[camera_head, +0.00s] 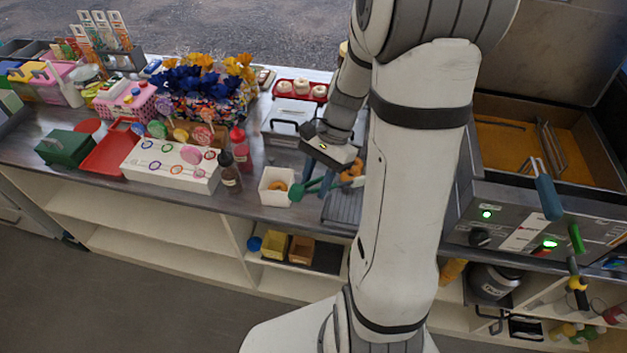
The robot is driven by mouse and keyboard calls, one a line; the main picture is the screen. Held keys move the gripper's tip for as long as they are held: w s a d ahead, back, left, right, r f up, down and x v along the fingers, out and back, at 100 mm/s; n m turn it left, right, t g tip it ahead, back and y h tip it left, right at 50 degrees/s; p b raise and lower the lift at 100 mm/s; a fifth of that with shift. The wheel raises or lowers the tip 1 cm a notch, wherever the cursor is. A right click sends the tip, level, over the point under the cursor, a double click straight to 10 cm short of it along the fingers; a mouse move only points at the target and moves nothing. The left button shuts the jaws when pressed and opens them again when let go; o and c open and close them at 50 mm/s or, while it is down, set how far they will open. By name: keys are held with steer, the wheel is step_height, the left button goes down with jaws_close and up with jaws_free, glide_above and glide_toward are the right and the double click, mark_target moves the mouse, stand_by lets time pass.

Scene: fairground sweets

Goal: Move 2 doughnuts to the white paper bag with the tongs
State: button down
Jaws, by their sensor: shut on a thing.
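The white paper bag (264,194) stands open near the counter's front edge, left of my arm. A small orange-brown ring shape, like a doughnut, shows inside it. My gripper (328,178) is just right of the bag, partly hidden by its own wrist, and is shut on green tongs (314,186). The green end of the tongs points left, at the bag's right edge; I cannot tell if it touches the bag. An orange piece (352,173) shows right beside my gripper; its identity is unclear. Pale doughnuts (301,87) sit in a red tray (286,95) at the back.
A white lollipop stand (150,168), sauce bottles (230,176) and a red tray (108,155) fill the counter left of the bag. A fryer (545,150) with hanging handles is at right. My arm hides the middle of the counter.

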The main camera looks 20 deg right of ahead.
steer(key=shift+r, duration=0.55)
step_height(320, 180, up, 5)
steer(key=p, duration=0.5)
steer(key=shift+s, duration=0.1)
